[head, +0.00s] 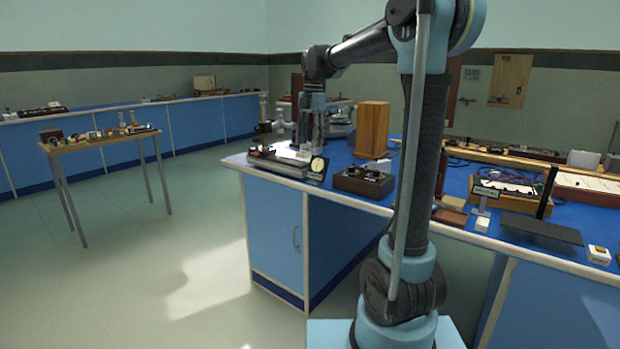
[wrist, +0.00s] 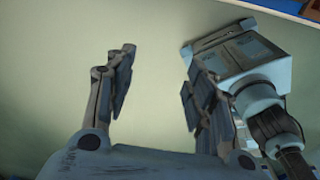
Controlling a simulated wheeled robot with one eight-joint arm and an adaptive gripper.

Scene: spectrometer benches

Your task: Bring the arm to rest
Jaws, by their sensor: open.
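My gripper (wrist: 158,78) is open in the wrist view, with two dark fingers well apart and nothing between them. Pale green floor lies behind the fingers. Part of my own pale blue body shows beyond the right finger. In the head view my arm rises from its base, bends at the top and reaches back to the left.
A wooden box (head: 372,130) stands on the bench, with a dark knobbed box (head: 364,182) and a small dial (head: 317,168) near its edge. More instruments fill the right side. A small wooden table (head: 97,142) stands left. The floor (head: 190,240) between is clear.

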